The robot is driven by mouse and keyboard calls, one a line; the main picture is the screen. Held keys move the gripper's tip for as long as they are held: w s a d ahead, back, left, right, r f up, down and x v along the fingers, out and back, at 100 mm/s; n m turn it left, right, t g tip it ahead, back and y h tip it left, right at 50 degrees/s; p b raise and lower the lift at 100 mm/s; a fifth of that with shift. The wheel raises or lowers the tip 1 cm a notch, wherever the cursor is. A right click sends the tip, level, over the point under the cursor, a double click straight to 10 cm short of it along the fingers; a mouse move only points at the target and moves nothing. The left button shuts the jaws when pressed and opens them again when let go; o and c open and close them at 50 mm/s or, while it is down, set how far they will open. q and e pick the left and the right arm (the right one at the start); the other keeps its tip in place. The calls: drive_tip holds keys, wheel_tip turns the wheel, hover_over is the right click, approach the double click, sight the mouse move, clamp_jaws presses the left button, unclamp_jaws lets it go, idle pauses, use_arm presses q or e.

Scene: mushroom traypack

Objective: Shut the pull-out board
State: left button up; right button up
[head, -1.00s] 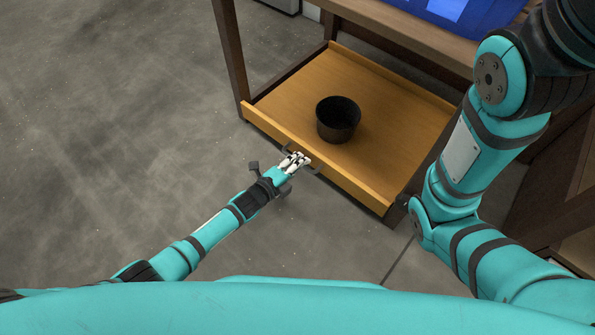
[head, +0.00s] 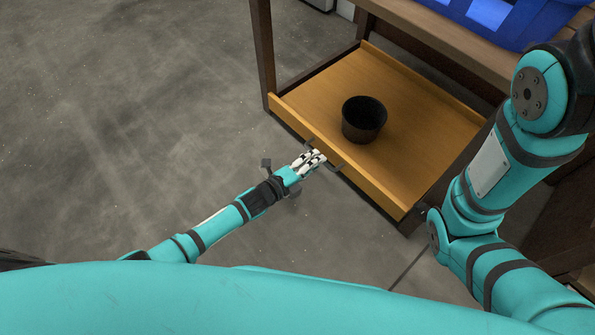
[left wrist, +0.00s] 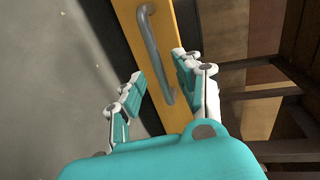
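The pull-out board (head: 425,105) is an orange-brown wooden tray with a raised rim, standing out from under the table. A dark round pot (head: 363,120) sits on it. Its front rim carries a grey bar handle, which shows in the left wrist view (left wrist: 153,48). My left gripper (head: 316,158) is at the handle, in front of the rim. In the left wrist view its fingers (left wrist: 163,88) are apart, one on each side of the bar; contact is not clear. My right gripper is out of view.
The table's dark wooden leg (head: 262,50) stands at the board's left corner. A blue crate (head: 500,22) is on the tabletop. My right arm covers part of the right side. The grey floor (head: 130,110) at left is clear.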

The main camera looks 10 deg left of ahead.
use_arm(q)
drive_tip(key=v, duration=0.8)
drive_tip(key=shift+s+a, duration=0.2)
drive_tip(key=shift+s, duration=0.05)
